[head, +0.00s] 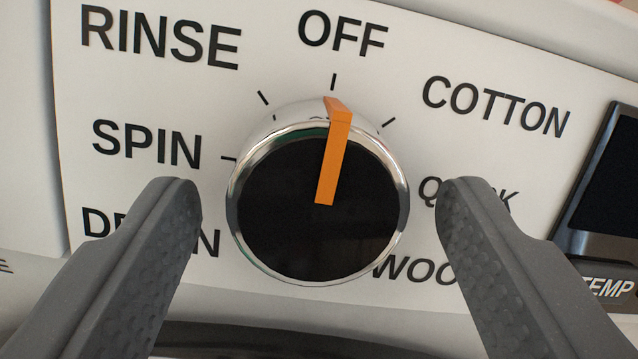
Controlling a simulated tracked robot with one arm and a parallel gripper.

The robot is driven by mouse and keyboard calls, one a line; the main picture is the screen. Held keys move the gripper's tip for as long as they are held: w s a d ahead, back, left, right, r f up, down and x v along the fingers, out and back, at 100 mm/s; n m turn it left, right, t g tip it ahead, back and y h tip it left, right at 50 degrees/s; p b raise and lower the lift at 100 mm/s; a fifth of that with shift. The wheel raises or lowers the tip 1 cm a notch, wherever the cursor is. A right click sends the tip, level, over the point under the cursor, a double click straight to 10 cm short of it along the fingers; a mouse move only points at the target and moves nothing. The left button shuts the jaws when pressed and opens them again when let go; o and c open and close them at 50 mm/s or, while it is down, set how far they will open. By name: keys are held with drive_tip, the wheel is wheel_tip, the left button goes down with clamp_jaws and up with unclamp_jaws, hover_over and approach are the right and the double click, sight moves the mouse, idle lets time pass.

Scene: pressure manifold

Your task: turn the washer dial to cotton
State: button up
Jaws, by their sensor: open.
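The washer dial (285,220) is a round black knob with a chrome rim, in the middle of the head view. Its orange pointer (334,155) points up to the tick under the OFF label (342,35). The COTTON label (496,106) is at the upper right, with a tick at its lower left. My gripper (318,200) is open, with one grey finger on each side of the dial. Both fingers show gaps to the rim in the picture. The fingers partly cover the labels at lower left and right.
RINSE (160,38) and SPIN (146,145) labels are on the white panel at left. A dark display (610,185) with a raised frame stands at the right edge, near the right finger. A TEMP label (607,287) is below it.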

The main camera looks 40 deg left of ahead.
drive_tip(key=c, duration=1)
drive_tip(key=shift+a, duration=0.15)
drive_tip(key=shift+r+p, duration=0.1)
drive_tip(key=shift+p, duration=0.45)
drive_tip(key=shift+r+m+t+p, duration=0.1)
drive_tip(key=shift+m+t+p, duration=0.2)
drive_tip(key=shift+m+p, duration=0.65)
drive_tip(key=m+h+p, duration=0.1)
drive_tip(key=m+p, duration=0.2)
drive_tip(key=p, duration=0.1)
drive_tip(key=shift+r+m+t+p, duration=0.1)
drive_tip(key=shift+m+t+p, duration=0.15)
drive_tip(key=shift+t+p, duration=0.15)
drive_tip(key=m+p, duration=0.2)
drive_tip(key=m+h+p, duration=0.1)
drive_tip(key=m+p, duration=0.1)
drive_tip(key=shift+m+h, duration=0.3)
drive_tip(key=shift+m, duration=0.1)
drive_tip(key=shift+t, duration=0.3)
